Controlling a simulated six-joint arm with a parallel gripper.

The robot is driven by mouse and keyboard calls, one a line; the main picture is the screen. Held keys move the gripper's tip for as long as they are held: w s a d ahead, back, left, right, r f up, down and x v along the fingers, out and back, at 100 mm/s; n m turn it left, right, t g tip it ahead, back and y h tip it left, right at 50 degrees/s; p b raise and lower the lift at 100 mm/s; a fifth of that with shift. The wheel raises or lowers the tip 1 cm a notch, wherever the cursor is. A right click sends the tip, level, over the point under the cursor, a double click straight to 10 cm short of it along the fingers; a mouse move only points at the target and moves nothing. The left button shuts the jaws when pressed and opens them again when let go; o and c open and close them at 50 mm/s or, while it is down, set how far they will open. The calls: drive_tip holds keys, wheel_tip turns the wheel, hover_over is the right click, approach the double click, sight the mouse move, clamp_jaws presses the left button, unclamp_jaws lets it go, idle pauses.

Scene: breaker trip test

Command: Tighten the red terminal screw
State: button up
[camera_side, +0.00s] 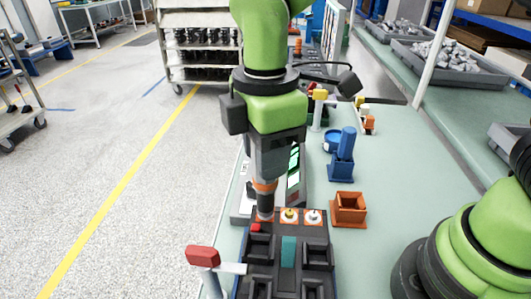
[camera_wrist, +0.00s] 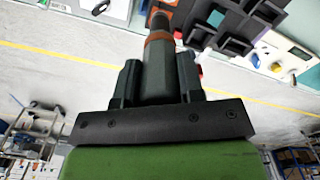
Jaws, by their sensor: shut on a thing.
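My gripper (camera_side: 270,172) is shut on a dark grey driver-like tool (camera_side: 264,203) with orange bands, pointing down. In the wrist view the tool (camera_wrist: 158,62) sits between both fingers. Its lower end is at the left end of a terminal row on the black fixture (camera_side: 262,253). A yellow-centred terminal screw (camera_side: 289,215) and a white-centred terminal screw (camera_side: 314,216) sit to its right on orange-edged squares. A small red part (camera_side: 256,227) shows just in front of the tool. The red screw's head is not clearly visible; I cannot tell whether the tip touches it.
A red-topped lever (camera_side: 203,256) stands at the fixture's left. An orange open box (camera_side: 348,209) and a blue holder (camera_side: 341,168) stand to the right. A device with a lit green screen (camera_side: 294,172) stands behind the tool. The green bench is clear farther right.

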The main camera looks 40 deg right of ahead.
drive_tip(key=shift+r, duration=2.7)
